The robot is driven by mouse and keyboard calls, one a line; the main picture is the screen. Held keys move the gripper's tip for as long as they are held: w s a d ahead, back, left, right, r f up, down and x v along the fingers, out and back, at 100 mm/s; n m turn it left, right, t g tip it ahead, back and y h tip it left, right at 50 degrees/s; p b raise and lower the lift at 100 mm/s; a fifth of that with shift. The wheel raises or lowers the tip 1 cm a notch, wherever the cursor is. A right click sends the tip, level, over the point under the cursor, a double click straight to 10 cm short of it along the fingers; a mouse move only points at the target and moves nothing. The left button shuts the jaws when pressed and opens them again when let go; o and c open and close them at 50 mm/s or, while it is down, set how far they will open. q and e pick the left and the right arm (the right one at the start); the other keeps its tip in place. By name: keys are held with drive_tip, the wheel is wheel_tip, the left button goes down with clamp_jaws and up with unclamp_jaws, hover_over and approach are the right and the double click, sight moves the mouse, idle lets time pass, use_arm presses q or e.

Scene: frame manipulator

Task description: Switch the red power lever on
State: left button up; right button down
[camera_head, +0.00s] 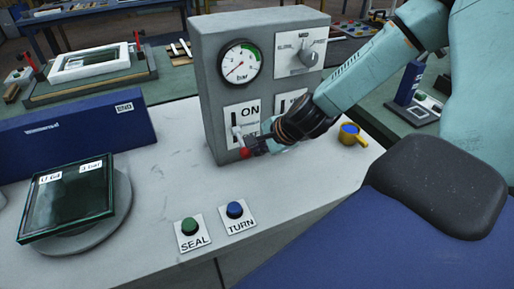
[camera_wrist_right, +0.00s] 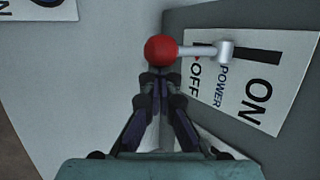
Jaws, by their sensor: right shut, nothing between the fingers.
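The red power lever has a red ball (camera_head: 244,153) on a pale shaft, mounted on the ON/OFF plate (camera_head: 254,108) at the lower left of the grey panel. In the head view the ball hangs low, below the ON label. In the wrist view the red ball (camera_wrist_right: 160,50) lies beyond the OFF end of the ON/OFF plate (camera_wrist_right: 262,115), and the shaft (camera_wrist_right: 200,51) runs right to its pivot. My right gripper (camera_head: 256,147) is shut and empty, its fingertips (camera_wrist_right: 158,76) right beside the ball; I cannot tell if they touch. My left gripper is out of view.
The grey panel (camera_head: 208,70) also carries a bar gauge (camera_head: 240,62) and a rotary knob (camera_head: 308,57). SEAL (camera_head: 189,226) and TURN (camera_head: 235,209) buttons are in front. A dark glass plate (camera_head: 68,205) rests on a round stand at left.

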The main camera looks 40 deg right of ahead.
drive_tip(key=shift+w+d+f, duration=0.1)
idle(0.3)
drive_tip(key=shift+r+p, duration=0.2)
drive_tip(key=shift+p, duration=0.35)
drive_tip(key=shift+r+g, duration=0.2)
drive_tip(key=shift+g, duration=0.2)
drive_tip(key=shift+p, duration=0.5)
